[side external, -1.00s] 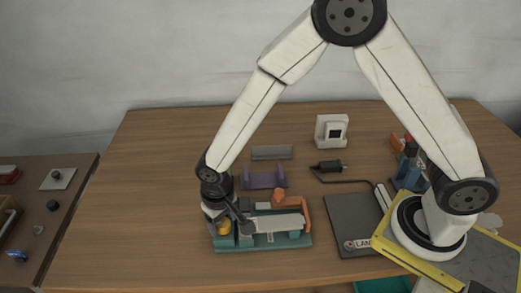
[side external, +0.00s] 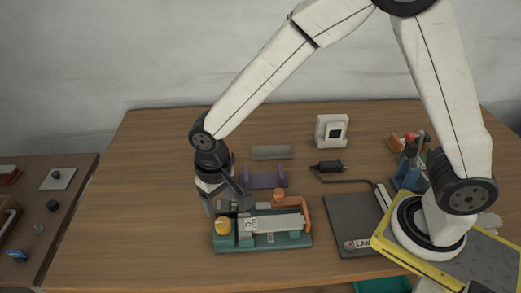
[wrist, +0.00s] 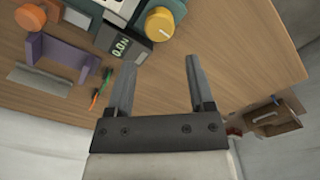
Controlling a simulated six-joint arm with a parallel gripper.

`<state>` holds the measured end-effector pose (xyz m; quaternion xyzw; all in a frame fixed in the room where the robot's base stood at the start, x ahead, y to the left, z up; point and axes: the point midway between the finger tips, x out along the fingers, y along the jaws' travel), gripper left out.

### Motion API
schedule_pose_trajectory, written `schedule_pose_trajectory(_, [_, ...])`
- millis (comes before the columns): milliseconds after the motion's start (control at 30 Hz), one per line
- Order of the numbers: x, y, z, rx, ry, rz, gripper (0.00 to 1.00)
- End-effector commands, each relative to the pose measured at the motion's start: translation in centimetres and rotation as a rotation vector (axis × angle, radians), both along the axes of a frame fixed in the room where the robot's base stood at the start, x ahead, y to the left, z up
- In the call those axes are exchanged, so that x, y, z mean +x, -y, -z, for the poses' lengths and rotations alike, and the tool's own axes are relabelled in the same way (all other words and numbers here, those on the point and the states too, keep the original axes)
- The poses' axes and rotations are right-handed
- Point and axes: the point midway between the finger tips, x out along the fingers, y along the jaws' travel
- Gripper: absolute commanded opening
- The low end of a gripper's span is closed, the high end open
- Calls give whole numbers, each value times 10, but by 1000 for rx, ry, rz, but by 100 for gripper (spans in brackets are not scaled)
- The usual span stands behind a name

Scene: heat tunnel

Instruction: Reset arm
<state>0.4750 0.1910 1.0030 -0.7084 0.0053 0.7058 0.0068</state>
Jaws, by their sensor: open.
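My gripper (wrist: 160,85) is open and empty in the wrist view, its two fingers spread over bare wood. In the side view my gripper (side external: 228,200) hangs above the left rear of the teal fixture (side external: 262,241). The fixture has a yellow knob (side external: 222,226) at its left end and an orange arm (side external: 306,212) on its right. The yellow knob (wrist: 160,23) is beyond the fingertips in the wrist view, next to a small display (wrist: 121,49). I cannot tell from the side view how high the fingers are.
A purple bracket (side external: 263,180), a grey channel (side external: 272,152), a white boxy device (side external: 331,131) and a black cabled tool (side external: 328,167) lie behind the fixture. A dark panel (side external: 352,215) is to the right. The table's left part (side external: 130,190) is clear.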

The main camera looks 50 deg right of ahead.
Motion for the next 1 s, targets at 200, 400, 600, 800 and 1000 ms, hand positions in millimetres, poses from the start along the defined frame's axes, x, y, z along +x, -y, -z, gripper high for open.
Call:
schedule_pose_trajectory(200, [0,0,0,0,0,0,69])
schedule_pose_trajectory(400, [0,9,-2,3,7,2,69])
schedule_pose_trajectory(600, [-5,49,-12,17,45,4,69])
schedule_pose_trajectory(800, [-25,110,-24,26,111,1,69])
schedule_pose_trajectory(1000, [-56,162,-30,15,181,-6,69])
